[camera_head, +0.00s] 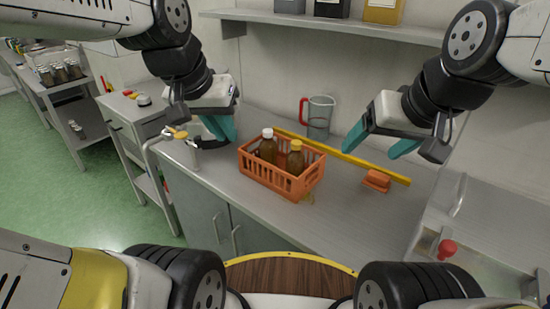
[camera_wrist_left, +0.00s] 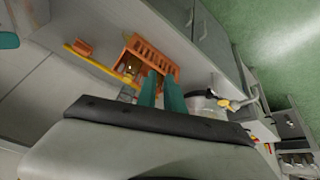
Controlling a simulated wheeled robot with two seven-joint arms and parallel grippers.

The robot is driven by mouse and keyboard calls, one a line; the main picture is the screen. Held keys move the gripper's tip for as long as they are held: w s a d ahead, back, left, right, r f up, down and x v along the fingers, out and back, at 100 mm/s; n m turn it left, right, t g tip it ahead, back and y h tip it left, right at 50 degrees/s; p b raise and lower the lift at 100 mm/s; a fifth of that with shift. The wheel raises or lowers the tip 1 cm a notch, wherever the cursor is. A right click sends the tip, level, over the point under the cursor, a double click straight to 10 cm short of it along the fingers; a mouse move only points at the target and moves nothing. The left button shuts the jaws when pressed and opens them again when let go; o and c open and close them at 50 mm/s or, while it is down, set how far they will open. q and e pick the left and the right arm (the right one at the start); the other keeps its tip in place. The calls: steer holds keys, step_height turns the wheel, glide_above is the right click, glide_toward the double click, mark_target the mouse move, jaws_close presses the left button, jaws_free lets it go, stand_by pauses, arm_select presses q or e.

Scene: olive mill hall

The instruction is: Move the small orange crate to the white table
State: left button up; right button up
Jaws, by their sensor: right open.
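The small orange crate (camera_head: 268,181) stands on the grey counter, holding a bottle with a white cap (camera_head: 268,150) and one with a yellow cap (camera_head: 295,160). It also shows in the left wrist view (camera_wrist_left: 155,48), beyond the fingertips. My left gripper (camera_head: 222,128) is above the counter, to the left of the crate and apart from it; its teal fingers show a narrow empty gap in the left wrist view (camera_wrist_left: 158,75). My right gripper (camera_head: 372,145) is open and empty, above the counter to the right of the crate. I cannot make out a white table.
A clear jug with a red handle (camera_head: 318,117) stands behind the crate. A yellow bar (camera_head: 350,158) lies along the counter behind it, with an orange brush-like item (camera_head: 376,181) at right. A metal mug-like container (camera_head: 209,150) stands left. A shelf (camera_head: 330,25) hangs above.

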arm_select(q)
steer(key=w+f+g, duration=0.1)
steer(key=w, duration=0.2)
steer(key=w+d+f+m, duration=0.1)
steer(key=w+f, duration=0.1)
steer(key=w, duration=0.2)
steer(key=w+d+f+m+g+y, duration=0.1)
steer(key=w, duration=0.2)
steer(key=shift+w+d+f+g, duration=0.1)
steer(key=shift+w+f+g, duration=0.2)
steer(key=shift+w+f, duration=0.1)
jaws_close()
steer(key=m+g+y, duration=0.1)
steer(key=m+g, duration=0.2)
glide_toward(267, 172)
steer(key=w+f, duration=0.2)
step_height(267, 172, down, 10)
steer(key=shift+w, duration=0.2)
